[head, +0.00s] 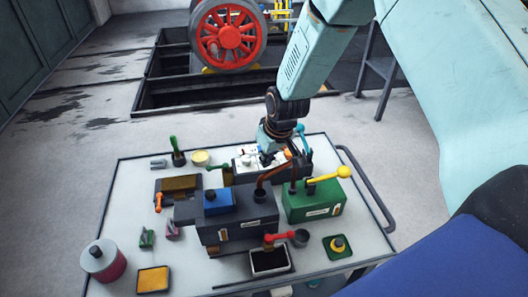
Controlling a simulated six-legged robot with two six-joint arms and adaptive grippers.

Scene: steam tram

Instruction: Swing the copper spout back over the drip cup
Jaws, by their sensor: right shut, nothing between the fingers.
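The copper spout (273,174) is a thin brown-orange curved pipe above the grey box in the middle of the cart. Its lower left end is by a small dark cylinder (260,195) on that box. My right gripper (267,159) comes down from above, shut and empty, close to the spout's upper part; I cannot tell whether they touch. A small dark round cup (300,237) stands near the front, by a red-handled lever; I cannot tell whether it is the drip cup. My left gripper is out of view.
The cart top (120,222) also holds a green box (315,203) with a yellow lever, a white device (245,158) partly behind my gripper, a black tray (269,262), a red-and-grey can (103,262) and a yellow button (338,245). A rail (368,190) runs along the right edge.

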